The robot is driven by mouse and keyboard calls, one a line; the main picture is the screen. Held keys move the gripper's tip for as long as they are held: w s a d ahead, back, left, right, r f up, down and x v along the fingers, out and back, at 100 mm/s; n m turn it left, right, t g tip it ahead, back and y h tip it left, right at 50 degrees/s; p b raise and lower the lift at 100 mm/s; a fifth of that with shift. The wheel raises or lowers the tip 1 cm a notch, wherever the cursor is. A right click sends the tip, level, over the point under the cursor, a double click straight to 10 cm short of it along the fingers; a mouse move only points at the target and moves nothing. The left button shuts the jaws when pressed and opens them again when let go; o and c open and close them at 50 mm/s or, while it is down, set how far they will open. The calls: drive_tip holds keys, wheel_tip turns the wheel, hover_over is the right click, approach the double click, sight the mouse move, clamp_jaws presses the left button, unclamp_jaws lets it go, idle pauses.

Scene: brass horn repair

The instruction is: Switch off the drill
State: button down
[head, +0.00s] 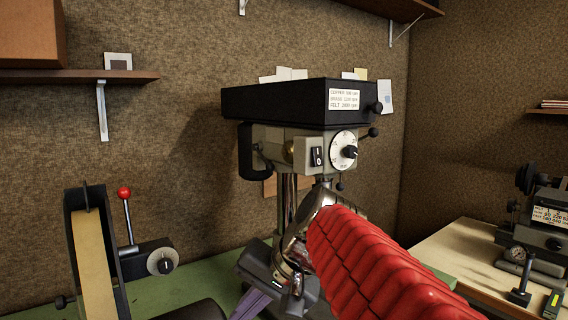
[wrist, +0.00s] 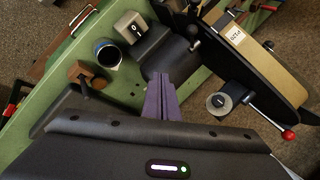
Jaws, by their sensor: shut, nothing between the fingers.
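The drill (head: 300,105) is a bench drill press with a black belt cover in the head view. On the front of its pale head is a small black-and-white rocker switch (head: 317,157), left of a round white speed dial (head: 343,151). I cannot tell which way the rocker is pressed. My gripper (head: 246,304) has purple fingers and is low in front of the drill, well below the switch and apart from it. In the wrist view the fingers (wrist: 163,78) are together and empty. My arm hides the drill's lower part.
A belt sander (head: 92,255) with a red-knobbed lever (head: 124,193) stands left; it also shows in the wrist view (wrist: 240,52). That view shows a grey switch box (wrist: 131,27), a dark cup (wrist: 108,54) and a brown wooden piece (wrist: 87,75) on the green bench (wrist: 65,55).

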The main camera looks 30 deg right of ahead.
sight(319, 162)
drive_tip(key=d+r+m+t, duration=0.5)
drive_tip(key=d+r, duration=0.8)
drive_tip(key=d, duration=0.1)
drive_tip(key=s+d+r+m+t+h, duration=0.3)
drive_tip(key=s+d+r, duration=0.4)
drive_tip(key=d+r, duration=0.4)
drive_tip(key=shift+s+d+r+m+t, duration=0.2)
drive_tip(key=shift+s+r+m+t, duration=0.15)
drive_tip(key=shift+r+t, duration=0.5)
drive_tip(key=shift+w, duration=0.15)
drive_tip(key=shift+w+a+f, duration=0.1)
drive_tip(key=shift+w+f, duration=0.35)
drive_tip(key=shift+w, duration=1.8)
drive_tip(key=shift+w+a+f, duration=0.1)
drive_tip(key=shift+w+f, duration=0.35)
drive_tip(key=shift+w, duration=1.85)
drive_tip(key=shift+w+a+f, duration=0.1)
drive_tip(key=shift+w+f, duration=0.35)
drive_tip(key=shift+w, duration=1.8)
